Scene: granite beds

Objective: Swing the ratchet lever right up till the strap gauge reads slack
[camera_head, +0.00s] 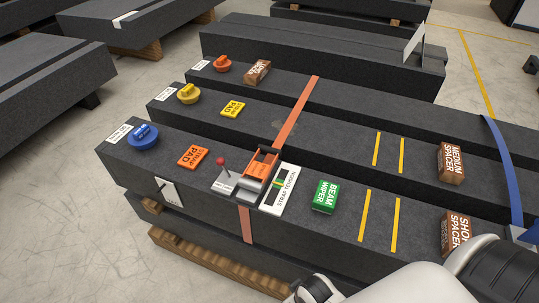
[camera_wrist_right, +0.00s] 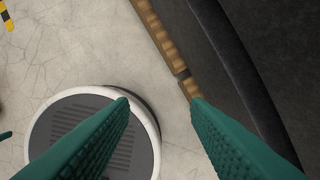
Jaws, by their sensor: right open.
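The ratchet with its orange lever (camera_head: 265,160) sits on the front granite beam, on an orange strap (camera_head: 296,113) running across the beams. The lever's exact angle is hard to tell. The white strap tension gauge (camera_head: 279,192) lies just right of it, with a coloured band; its reading is too small to make out. A red-knobbed stick (camera_head: 221,162) stands on a small plate left of the ratchet. My right gripper (camera_wrist_right: 160,102) is open and empty over the floor beside a beam, away from the ratchet. My left gripper is not in view.
On the front beam are an orange strap pad (camera_head: 194,156), a blue knob (camera_head: 143,136), a green beam wiper (camera_head: 325,196) and a brown short spacer (camera_head: 455,232). A medium spacer (camera_head: 451,163) and blue strap (camera_head: 503,165) are farther right. Wooden bearers (camera_head: 205,257) lie under the beams.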

